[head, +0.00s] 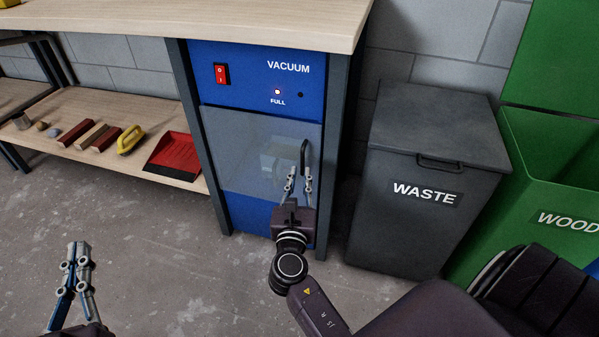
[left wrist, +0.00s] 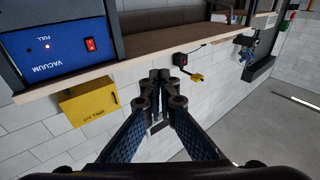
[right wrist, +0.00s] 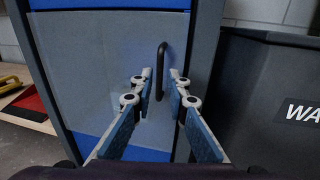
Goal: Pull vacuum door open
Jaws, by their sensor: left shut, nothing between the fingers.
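The vacuum cabinet (head: 240,58) is blue, with a pale see-through door (head: 232,150) below its panel. The door looks closed. Its black upright handle (head: 305,150) is near the door's right edge; the handle also shows in the right wrist view (right wrist: 161,62). My right gripper (head: 299,172) is open in front of the door, its fingertips (right wrist: 160,72) either side of the handle's line. I cannot tell whether the handle is between them or just beyond. My left gripper (head: 78,245) is shut and empty, low at the left, away from the cabinet.
A dark waste bin (head: 425,215) stands close right of the cabinet, with a green wood bin (head: 545,165) beyond. Left of the cabinet, a low shelf (head: 95,105) holds blocks, a yellow brush (head: 129,141) and a red dustpan (head: 175,154). The floor in front is clear.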

